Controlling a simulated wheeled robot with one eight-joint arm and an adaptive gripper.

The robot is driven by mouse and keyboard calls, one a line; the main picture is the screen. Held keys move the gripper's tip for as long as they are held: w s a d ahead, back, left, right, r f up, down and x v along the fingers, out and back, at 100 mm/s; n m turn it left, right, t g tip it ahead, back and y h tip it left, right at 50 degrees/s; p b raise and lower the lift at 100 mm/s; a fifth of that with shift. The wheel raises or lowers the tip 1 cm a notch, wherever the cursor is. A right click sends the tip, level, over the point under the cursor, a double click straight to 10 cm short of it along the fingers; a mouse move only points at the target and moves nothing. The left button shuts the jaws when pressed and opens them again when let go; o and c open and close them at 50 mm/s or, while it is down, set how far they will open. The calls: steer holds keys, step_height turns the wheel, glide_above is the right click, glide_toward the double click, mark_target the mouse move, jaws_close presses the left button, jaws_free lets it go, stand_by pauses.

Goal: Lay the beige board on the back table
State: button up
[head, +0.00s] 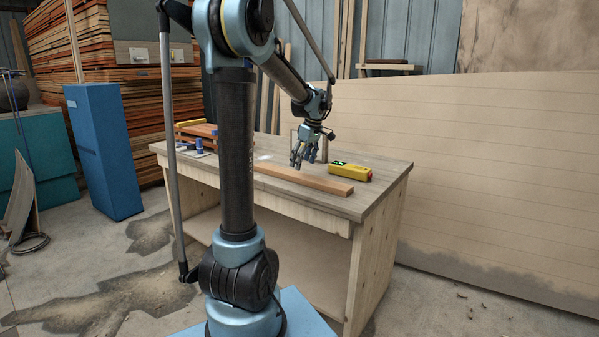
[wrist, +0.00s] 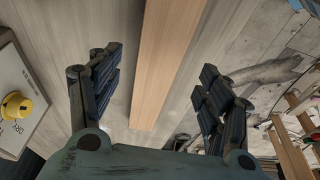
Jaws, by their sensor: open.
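The beige board (head: 305,179), a long straight tan plank, lies flat on the top of a wooden workbench (head: 368,206). In the wrist view the board (wrist: 165,60) runs lengthwise between the two sets of fingers, lying lower than them. My gripper (head: 306,155) is above the board, pointing down, with its fingers spread apart; it also shows in the wrist view (wrist: 160,75). Nothing is held. My arm column hides the middle left of the bench and the board's far left end. I cannot tell whether this bench is the back table; no other table is clearly visible.
A yellow tool with a green display (head: 349,172) stands close to the board's right end. Clamps and reddish wood pieces (head: 197,131) sit at the bench's left end. A large wooden panel (head: 500,180) leans at right. A blue cabinet (head: 103,150) stands left.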

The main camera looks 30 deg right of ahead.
mark_target(306, 176)
steer(key=a+v, duration=0.1)
steer(key=v, duration=0.5)
steer(key=s+a+f+m, duration=0.1)
steer(key=s+a+f, duration=0.1)
steer(key=a, duration=1.1)
steer(key=s+a+f+m, duration=0.1)
steer(key=s+a+f, duration=0.15)
steer(key=a, duration=1.15)
steer(key=s+a+f+m+h, duration=0.1)
steer(key=s+a+f+m, duration=0.1)
steer(key=s+a+f, duration=1.1)
steer(key=s+f, duration=0.1)
steer(key=s, duration=0.2)
steer(key=shift+a+f+g, duration=0.2)
steer(key=shift+a+g, duration=0.1)
steer(key=shift+a, duration=0.05)
